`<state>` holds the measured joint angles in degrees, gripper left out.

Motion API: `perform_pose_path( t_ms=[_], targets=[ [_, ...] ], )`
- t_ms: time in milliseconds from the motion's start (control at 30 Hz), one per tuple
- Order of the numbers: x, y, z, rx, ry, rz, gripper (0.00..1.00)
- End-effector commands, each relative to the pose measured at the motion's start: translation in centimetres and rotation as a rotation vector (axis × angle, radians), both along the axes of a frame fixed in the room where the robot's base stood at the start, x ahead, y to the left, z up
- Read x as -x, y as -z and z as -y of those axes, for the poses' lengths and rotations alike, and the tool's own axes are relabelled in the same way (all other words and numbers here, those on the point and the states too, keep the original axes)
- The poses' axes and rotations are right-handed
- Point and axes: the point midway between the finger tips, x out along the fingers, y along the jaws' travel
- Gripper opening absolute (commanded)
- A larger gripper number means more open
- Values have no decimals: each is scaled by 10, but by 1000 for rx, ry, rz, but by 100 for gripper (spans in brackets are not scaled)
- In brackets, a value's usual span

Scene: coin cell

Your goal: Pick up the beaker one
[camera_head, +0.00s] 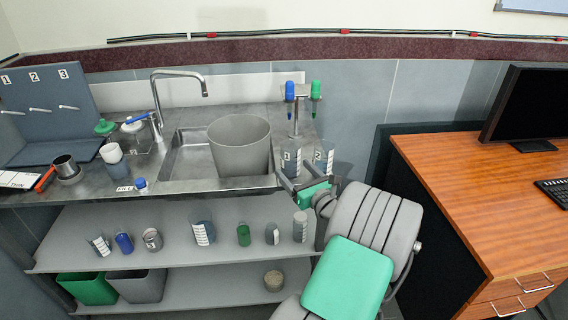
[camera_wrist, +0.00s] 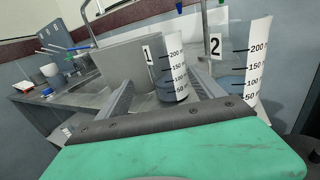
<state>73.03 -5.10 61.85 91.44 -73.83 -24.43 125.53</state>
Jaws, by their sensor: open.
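Beaker one (camera_wrist: 172,78), a clear beaker with a "1" label and a white volume scale, stands ahead in the wrist view, appearing between my fingers. My gripper (camera_wrist: 160,88) is open, one finger to each side of it in the picture; I cannot tell whether either finger touches it. In the head view, my gripper (camera_head: 307,181) is just in front of the two beakers at the sink's right end. The left one there (camera_head: 290,157) appears to be beaker one.
A large grey bin (camera_head: 240,146) sits in the sink, left of the beakers. A stand with blue and green taps (camera_head: 290,91) rises behind them. A shelf (camera_head: 170,240) with several small vessels lies below the counter. A wooden desk (camera_head: 470,180) stands at right.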

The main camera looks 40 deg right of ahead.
Motion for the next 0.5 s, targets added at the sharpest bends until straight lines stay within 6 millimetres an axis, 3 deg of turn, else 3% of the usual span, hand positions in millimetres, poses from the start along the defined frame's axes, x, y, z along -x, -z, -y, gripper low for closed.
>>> perform_pose_path(
  t_ms=[233, 500],
  targets=[
    [-41, 0, 7, 3, -1, -3, 77],
    [-47, -1, 8, 3, -1, -3, 77]
  ],
)
